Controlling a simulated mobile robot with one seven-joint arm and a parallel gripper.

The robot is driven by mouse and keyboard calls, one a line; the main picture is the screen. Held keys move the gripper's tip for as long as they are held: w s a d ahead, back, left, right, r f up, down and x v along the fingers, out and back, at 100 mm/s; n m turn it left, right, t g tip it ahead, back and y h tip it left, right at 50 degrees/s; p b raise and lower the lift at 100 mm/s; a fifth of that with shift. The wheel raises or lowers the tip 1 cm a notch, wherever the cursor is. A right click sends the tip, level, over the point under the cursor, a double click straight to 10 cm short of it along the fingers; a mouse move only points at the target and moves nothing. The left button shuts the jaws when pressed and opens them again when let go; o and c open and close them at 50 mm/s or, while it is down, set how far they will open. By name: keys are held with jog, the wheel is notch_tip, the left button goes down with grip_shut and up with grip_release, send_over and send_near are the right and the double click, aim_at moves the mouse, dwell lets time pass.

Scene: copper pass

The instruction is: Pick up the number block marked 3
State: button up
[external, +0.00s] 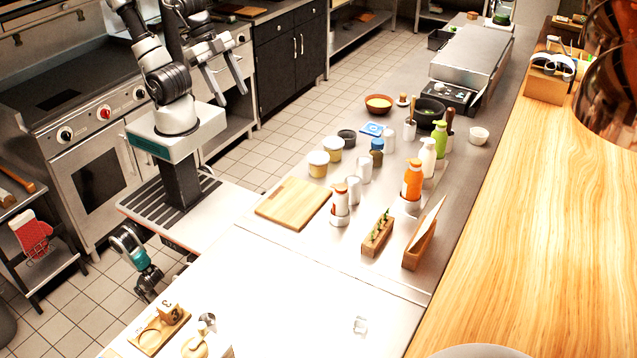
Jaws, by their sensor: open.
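A small wooden block (170,313) with a dark mark that looks like a 3 sits at the near left end of the steel counter, at the bottom of the external view. It is on or against a small wooden board (147,348) with a round ring or recess. My gripper (227,88) is open and empty, raised high above the floor near the ranges. It is far from the block, toward the back left.
A cutting board (294,203), white-lidded tubs (318,164), an orange bottle (412,180) and wooden holders (378,236) stand farther along the counter. Small metal and pale items (195,346) stand right of the block. The near counter middle is mostly bare.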

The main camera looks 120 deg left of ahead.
jog(key=w+d+f+m+g+h+b, duration=0.1)
jog(key=w+d+f+m+b, duration=0.15)
jog(key=w+d+m, duration=0.7)
jog(key=m+g+h+b, duration=0.2)
jog(key=m+g+h, duration=0.15)
jog(key=m, duration=0.35)
send_near(167, 303)
jog(key=shift+g, duration=0.45)
jog(key=x, duration=0.5)
jog(key=shift+p, duration=0.3)
jog(key=shift+w+p+x, duration=0.15)
jog(key=shift+w+x, duration=0.05)
jog(key=shift+x, duration=1.25)
jog(key=shift+w+p+x, duration=0.15)
jog(key=shift+w+x, duration=0.1)
jog(key=shift+x, duration=1.15)
jog(key=shift+c, duration=0.4)
jog(key=c, duration=1)
